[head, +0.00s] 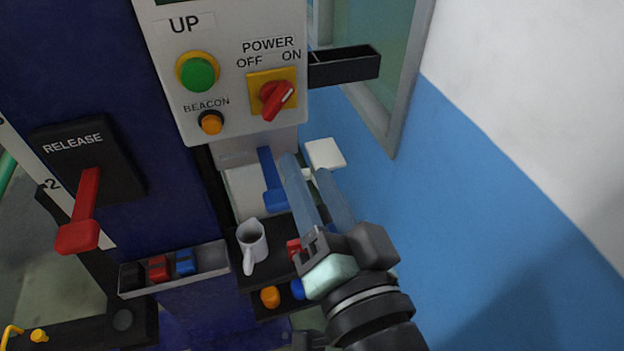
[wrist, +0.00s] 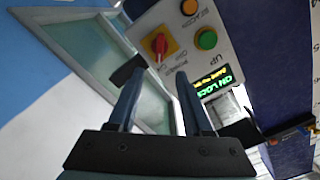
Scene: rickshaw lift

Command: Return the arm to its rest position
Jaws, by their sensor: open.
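My gripper (head: 304,170) is open and empty in the head view, right of centre and below the grey control panel (head: 222,110). Its two long blue-grey fingers point up and away, apart from each other. In the wrist view the open fingers (wrist: 160,74) lie in front of the panel and the window, with nothing between them. The red power switch (head: 277,96) is turned towards ON; it also shows in the wrist view (wrist: 157,47). The rest of my arm is mostly out of view at the bottom.
A dark bracket (head: 344,67) juts right from the panel. A white mug (head: 252,243) stands on a dark shelf left of my gripper. A red release lever (head: 82,212) is at the left. The blue-and-white wall (head: 480,200) is close on the right.

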